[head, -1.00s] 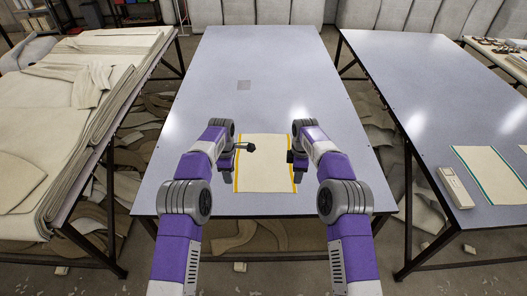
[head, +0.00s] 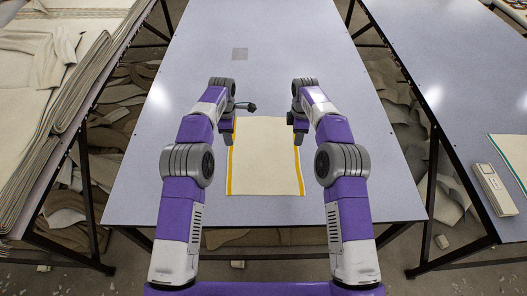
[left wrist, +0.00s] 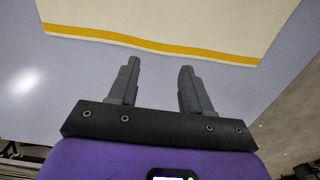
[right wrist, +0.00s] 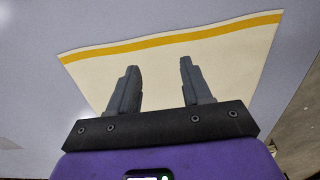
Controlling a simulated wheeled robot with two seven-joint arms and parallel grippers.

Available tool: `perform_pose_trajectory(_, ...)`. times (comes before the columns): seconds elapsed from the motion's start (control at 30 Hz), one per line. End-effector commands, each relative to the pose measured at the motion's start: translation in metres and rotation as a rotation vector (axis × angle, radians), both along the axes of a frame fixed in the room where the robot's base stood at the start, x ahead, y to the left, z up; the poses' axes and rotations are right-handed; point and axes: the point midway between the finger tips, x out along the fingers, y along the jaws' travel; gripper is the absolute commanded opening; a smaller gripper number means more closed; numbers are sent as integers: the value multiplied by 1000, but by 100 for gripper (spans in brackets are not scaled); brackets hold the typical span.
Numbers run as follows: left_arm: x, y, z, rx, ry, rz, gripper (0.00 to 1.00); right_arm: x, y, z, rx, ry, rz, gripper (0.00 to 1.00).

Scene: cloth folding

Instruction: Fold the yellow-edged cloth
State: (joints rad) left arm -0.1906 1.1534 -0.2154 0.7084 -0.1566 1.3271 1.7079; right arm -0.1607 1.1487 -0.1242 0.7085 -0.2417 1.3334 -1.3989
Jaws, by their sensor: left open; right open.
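The cream cloth (head: 265,160) lies flat on the middle table, with a yellow stripe along its left and right edges. My left gripper (head: 233,138) is open at the cloth's far left side. In the left wrist view its fingers (left wrist: 157,75) point at the yellow edge (left wrist: 150,43) and hold nothing. My right gripper (head: 298,138) is open at the far right side. In the right wrist view its fingers (right wrist: 157,75) appear over the cream part of the cloth (right wrist: 225,65), short of the yellow stripe (right wrist: 170,38). Contact with the cloth cannot be told.
Fabric stacks (head: 60,100) fill the left table.

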Motion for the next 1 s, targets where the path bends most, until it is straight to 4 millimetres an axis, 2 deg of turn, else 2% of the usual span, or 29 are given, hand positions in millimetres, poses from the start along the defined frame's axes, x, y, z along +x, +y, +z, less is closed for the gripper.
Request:
perform_pose_trajectory(0.5,0,0,-68,0,1,0,49,0,0,-68,-1,0,-1,49)
perform_pose_trajectory(0.67,0,0,-76,0,0,0,49,0,-1,-76,0,-1,-1,49)
perform_pose_trajectory(1.0,0,0,-78,0,0,0,49,0,0,-78,0,-1,-1,49)
